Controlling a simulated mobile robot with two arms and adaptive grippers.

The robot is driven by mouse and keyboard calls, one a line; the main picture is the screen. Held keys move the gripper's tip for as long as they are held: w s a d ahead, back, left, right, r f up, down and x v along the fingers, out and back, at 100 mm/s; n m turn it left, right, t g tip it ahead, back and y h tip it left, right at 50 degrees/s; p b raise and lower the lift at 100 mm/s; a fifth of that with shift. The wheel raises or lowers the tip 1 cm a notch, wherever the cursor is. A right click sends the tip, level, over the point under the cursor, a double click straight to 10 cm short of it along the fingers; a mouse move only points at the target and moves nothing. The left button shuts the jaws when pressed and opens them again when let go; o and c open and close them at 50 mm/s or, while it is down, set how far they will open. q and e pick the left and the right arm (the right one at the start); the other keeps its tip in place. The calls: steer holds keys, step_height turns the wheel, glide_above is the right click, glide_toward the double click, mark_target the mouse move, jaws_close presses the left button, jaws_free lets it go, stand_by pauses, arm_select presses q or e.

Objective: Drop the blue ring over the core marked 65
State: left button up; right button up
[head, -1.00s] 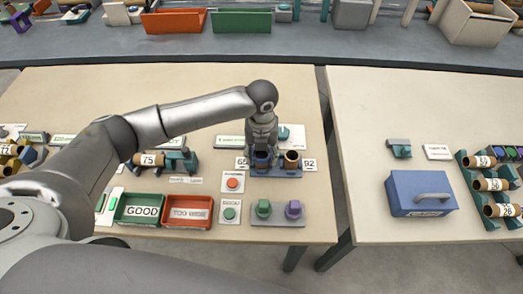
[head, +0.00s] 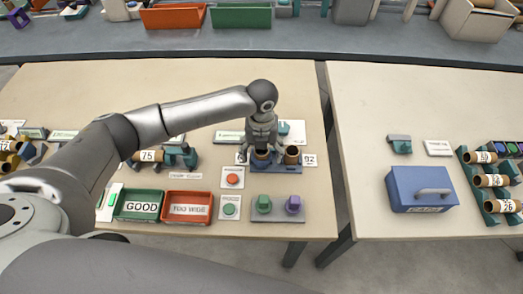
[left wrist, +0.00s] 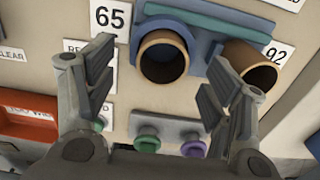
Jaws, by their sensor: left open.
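The core marked 65 (left wrist: 163,58) is a brown tube standing in the left place of a blue-grey stand; its top also shows in the head view (head: 262,154). The blue ring (left wrist: 168,22) is around this core, low down, with the brown rim clear above it. Its lower side is partly hidden. My left gripper (head: 262,149) is above this core. In the left wrist view its fingers (left wrist: 160,60) are spread wide, empty, one on either side of the core. My right gripper is not in view.
A second core marked 92 (head: 291,154) stands just right of the ringed one. A red button (head: 232,180), a green button (head: 229,211) and a plate with green and purple knobs (head: 278,217) lie nearer. The GOOD bin (head: 139,206) and red bin (head: 187,207) are left.

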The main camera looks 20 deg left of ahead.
arm_select(q)
step_height(320, 180, up, 12)
stand_by(0.6)
steer(key=shift+s+f, duration=0.1)
stand_by(0.6)
